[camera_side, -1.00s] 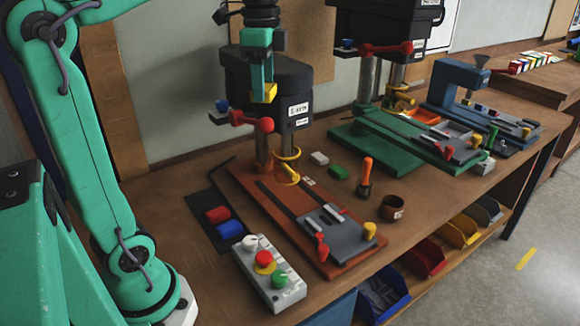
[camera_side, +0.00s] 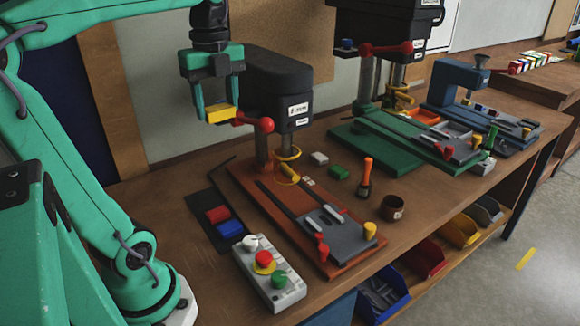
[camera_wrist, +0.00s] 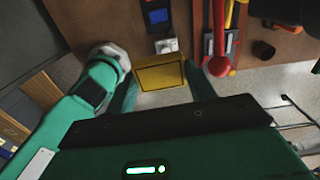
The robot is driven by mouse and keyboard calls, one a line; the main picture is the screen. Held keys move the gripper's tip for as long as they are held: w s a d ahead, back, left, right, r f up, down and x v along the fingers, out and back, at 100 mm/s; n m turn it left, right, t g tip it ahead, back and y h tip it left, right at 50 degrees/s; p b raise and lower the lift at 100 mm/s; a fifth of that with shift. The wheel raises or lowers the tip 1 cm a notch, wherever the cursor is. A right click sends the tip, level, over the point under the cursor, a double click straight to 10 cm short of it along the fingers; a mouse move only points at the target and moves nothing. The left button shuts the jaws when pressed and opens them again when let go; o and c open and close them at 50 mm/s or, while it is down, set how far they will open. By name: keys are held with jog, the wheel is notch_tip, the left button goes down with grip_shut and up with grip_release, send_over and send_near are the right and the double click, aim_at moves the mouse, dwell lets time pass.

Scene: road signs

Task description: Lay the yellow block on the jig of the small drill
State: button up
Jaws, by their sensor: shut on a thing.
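My gripper (camera_side: 218,112) is shut on the yellow block (camera_side: 223,115), one finger at each end. It holds the block high above the bench, left of the head of the near drill (camera_side: 270,90). The block also fills the gap between the fingers in the wrist view (camera_wrist: 160,76). The near drill has an orange-red base, with a grey jig plate (camera_side: 345,240) at its front end. Light strips, a red handle and a yellow knob are on or beside the plate. A larger drill with a green base (camera_side: 365,147) and a smaller blue machine (camera_side: 455,85) stand behind to the right.
The near drill's red-knobbed lever (camera_side: 262,124) is close right of the block. A control box (camera_side: 268,272) and a dark mat (camera_side: 207,207) with red and blue blocks lie left of its base. A green block (camera_side: 339,172), screwdriver (camera_side: 366,175) and brown cup (camera_side: 392,207) are right.

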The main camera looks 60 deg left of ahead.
notch_tip(320, 180, down, 30)
jog(key=shift+f, duration=0.15)
dwell(0.4)
send_over(208, 201)
jog(key=d, duration=0.2)
dwell(0.4)
jog(key=shift+a, duration=0.6)
jog(key=shift+a+f, duration=0.2)
jog(key=shift+f, duration=0.4)
jog(key=shift+a+f, duration=0.15)
jog(key=shift+f, duration=0.8)
jog(key=shift+f, duration=0.15)
